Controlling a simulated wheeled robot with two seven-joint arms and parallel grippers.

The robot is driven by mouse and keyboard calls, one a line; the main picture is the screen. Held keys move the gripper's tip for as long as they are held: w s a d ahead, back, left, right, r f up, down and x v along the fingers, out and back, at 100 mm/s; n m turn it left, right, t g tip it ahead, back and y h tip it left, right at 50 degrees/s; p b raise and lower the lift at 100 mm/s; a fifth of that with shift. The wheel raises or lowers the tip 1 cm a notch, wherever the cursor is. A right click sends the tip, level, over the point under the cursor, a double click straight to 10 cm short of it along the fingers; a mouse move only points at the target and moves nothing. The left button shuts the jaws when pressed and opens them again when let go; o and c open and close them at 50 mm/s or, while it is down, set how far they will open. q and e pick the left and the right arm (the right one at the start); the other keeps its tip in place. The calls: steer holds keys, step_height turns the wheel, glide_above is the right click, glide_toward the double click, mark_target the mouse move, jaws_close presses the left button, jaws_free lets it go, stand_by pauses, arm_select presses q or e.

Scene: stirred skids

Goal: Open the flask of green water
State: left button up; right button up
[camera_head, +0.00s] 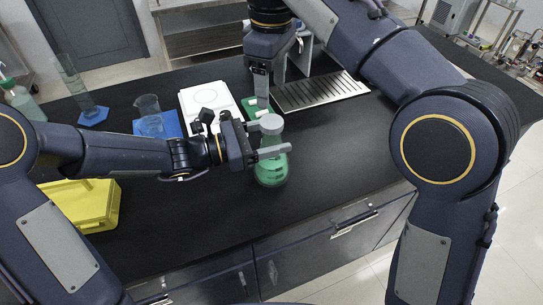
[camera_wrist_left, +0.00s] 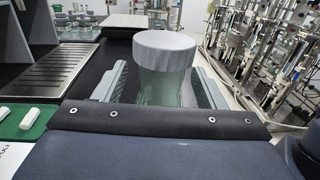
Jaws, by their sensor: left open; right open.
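The flask of green water (camera_head: 271,170) stands upright on the black bench in the head view, with a wide grey cap (camera_head: 271,124) on its top. My left gripper (camera_head: 267,139) is open, its fingers on either side of the flask's neck, just under the cap. The left wrist view shows the cap (camera_wrist_left: 165,49) and the clear neck (camera_wrist_left: 160,88) between the two fingers; I cannot tell whether they touch the glass. My right gripper (camera_head: 261,95) is open and points down behind the flask, apart from the cap. Its fingertips are partly hidden.
A green mat (camera_wrist_left: 22,122) with white stir bars lies near a slotted metal tray (camera_head: 318,92). A white plate (camera_head: 208,97), a beaker (camera_head: 149,115) on a blue mat, a tall cylinder (camera_head: 72,80) and a yellow box (camera_head: 85,205) stand left. Bench right of the flask is clear.

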mark_target(271, 121)
arm_select(q)
jaws_close()
arm_select(e)
steer(key=m, duration=1.7)
steer(key=shift+m, duration=0.3)
steer(key=m, duration=0.9)
steer(key=shift+m, duration=0.3)
steer(key=shift+f, duration=4)
